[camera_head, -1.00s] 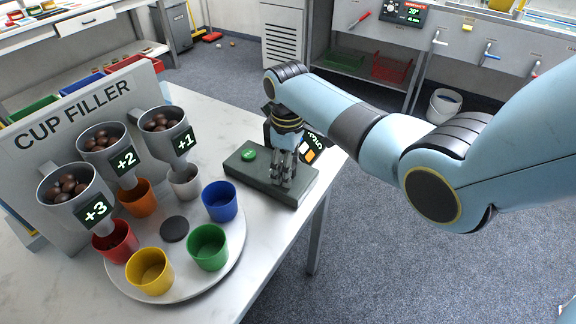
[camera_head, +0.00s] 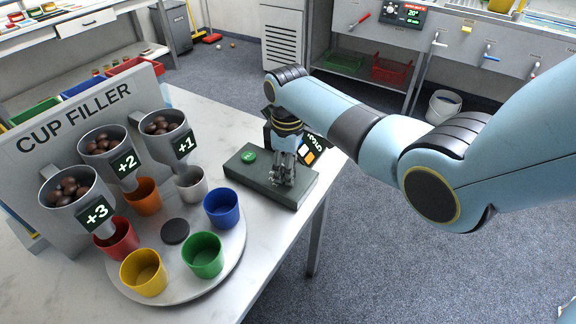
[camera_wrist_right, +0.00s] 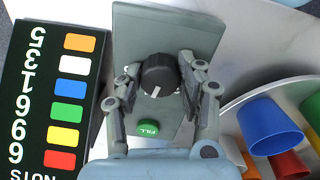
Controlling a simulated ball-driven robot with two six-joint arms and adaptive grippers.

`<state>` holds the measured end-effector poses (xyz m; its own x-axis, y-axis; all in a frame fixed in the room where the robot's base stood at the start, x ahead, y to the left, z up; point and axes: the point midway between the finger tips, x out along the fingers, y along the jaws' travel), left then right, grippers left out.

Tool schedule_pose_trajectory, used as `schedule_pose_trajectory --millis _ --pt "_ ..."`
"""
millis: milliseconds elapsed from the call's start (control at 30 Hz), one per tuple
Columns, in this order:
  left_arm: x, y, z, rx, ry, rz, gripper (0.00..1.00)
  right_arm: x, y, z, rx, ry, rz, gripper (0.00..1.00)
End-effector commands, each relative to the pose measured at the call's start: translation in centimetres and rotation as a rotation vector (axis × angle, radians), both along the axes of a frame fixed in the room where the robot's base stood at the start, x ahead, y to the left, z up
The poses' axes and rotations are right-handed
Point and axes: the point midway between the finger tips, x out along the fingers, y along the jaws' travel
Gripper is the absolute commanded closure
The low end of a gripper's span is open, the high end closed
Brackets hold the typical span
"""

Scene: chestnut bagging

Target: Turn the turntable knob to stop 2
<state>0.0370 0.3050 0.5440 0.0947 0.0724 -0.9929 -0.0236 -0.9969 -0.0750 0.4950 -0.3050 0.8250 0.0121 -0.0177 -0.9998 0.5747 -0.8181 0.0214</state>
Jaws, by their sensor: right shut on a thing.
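My right gripper (camera_head: 283,178) reaches down onto the dark green control box (camera_head: 243,176). It also shows in the right wrist view (camera_wrist_right: 160,68), with its fingers shut on either side of the black round knob (camera_wrist_right: 158,75). The knob's white pointer line faces the lower edge of that view, slightly left. Stop numbers cannot be read. The round turntable (camera_head: 205,287) carries red (camera_head: 117,240), yellow (camera_head: 143,273), green (camera_head: 203,255), blue (camera_head: 221,208), white (camera_head: 190,184) and orange (camera_head: 143,197) cups around a dark hub (camera_head: 175,231). My left gripper is out of view.
A green FILL button (camera_wrist_right: 149,128) sits on the box beside the knob. A black sign with coloured patches (camera_wrist_right: 40,100) stands close by. Hoppers of chestnuts marked +1, +2 and +3 (camera_head: 97,212) hang above the turntable on the CUP FILLER panel (camera_head: 70,120).

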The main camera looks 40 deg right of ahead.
Motion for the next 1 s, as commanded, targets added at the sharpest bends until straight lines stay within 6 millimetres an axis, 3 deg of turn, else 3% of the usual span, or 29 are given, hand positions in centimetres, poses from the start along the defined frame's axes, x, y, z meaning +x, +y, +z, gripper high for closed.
schedule_pose_trajectory --millis 500,1000 --pt "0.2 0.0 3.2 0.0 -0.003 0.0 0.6 0.0 0.0 0.3 0.001 0.002 0.418 0.94" --pt "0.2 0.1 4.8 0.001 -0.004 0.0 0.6 0.2 -0.1 0.1 0.001 -0.001 0.829 0.94"
